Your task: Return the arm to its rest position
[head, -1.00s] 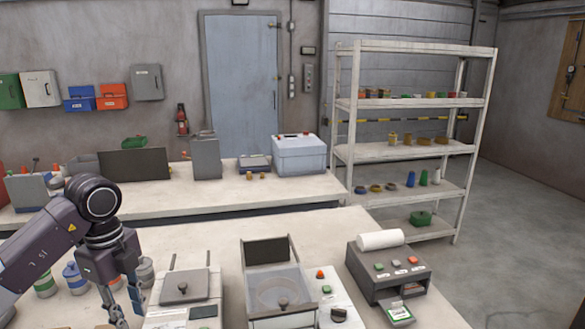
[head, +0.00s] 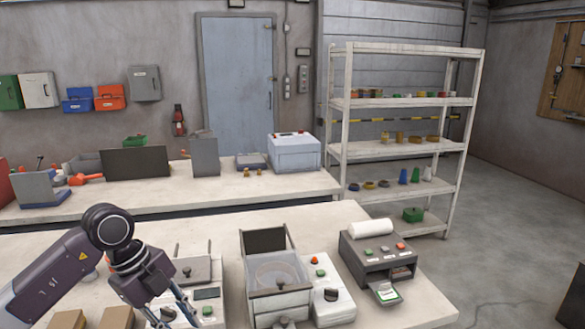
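My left arm comes in from the lower left. Its gripper (head: 172,308) hangs low over the left part of the front bench (head: 345,215), in front of a grey lidded device (head: 190,268). Its two fingers look spread apart, with nothing seen between them; the tips run close to the bottom edge of the picture. Whether it touches anything there I cannot tell. My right arm and gripper are not in view.
On the front bench stand an open-topped pan device (head: 277,303), a white control box (head: 335,303) and a dark printer-like unit (head: 378,262). Brown blocks (head: 116,317) lie at lower left. A back bench (head: 240,205) and white shelf rack (head: 345,150) stand behind.

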